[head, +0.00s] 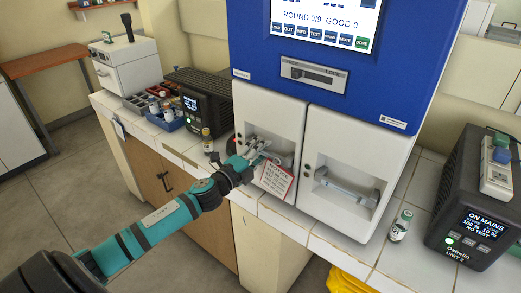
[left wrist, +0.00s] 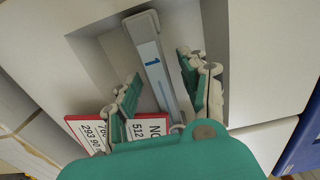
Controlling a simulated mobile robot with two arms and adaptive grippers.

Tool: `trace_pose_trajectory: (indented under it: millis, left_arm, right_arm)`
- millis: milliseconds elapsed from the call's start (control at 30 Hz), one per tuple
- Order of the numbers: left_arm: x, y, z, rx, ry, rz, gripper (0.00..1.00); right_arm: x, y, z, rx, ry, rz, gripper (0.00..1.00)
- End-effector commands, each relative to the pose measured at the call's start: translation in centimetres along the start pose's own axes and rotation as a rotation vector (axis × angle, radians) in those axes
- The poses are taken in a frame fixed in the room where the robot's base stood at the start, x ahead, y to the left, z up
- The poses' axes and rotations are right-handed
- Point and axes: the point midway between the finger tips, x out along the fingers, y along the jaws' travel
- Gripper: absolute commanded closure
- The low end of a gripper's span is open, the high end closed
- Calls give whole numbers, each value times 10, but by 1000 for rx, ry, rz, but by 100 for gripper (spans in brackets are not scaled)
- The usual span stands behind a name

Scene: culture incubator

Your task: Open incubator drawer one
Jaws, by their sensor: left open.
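The incubator (head: 318,100) has a blue upper body with a screen and two white drawers below. Drawer one (head: 268,107) is the left one, flush with the other drawer (head: 346,150). Its grey bar handle (left wrist: 150,50) carries a blue "1" in the left wrist view and sits in a recess. My left gripper (head: 259,152) is at this handle, open, with its green-padded fingers on either side of the bar in the left wrist view (left wrist: 160,80). I cannot tell whether the fingers touch it. A red-edged notice card (head: 274,180) hangs by the handle. My right gripper is out of view.
A black power unit (head: 472,200) and a small vial (head: 400,226) stand on the tiled counter at right. Left of the incubator are another black unit (head: 200,98), a vial (head: 207,140) and a blue rack (head: 168,118) of bottles. Floor in front is open.

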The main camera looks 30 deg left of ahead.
Motion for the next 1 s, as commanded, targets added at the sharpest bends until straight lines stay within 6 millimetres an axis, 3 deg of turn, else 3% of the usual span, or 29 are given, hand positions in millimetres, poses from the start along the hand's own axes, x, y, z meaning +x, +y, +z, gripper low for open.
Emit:
trace_pose_trajectory:
  millis: [300, 633, 1000]
  left_arm:
    - [2, 1, 0, 0, 0, 1, 57]
    - [2, 0, 0, -1, 0, 1, 100]
    - [2, 1, 0, 0, 0, 1, 100]
  right_arm:
    - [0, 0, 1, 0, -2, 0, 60]
    - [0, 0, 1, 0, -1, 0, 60]
    - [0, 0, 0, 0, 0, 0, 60]
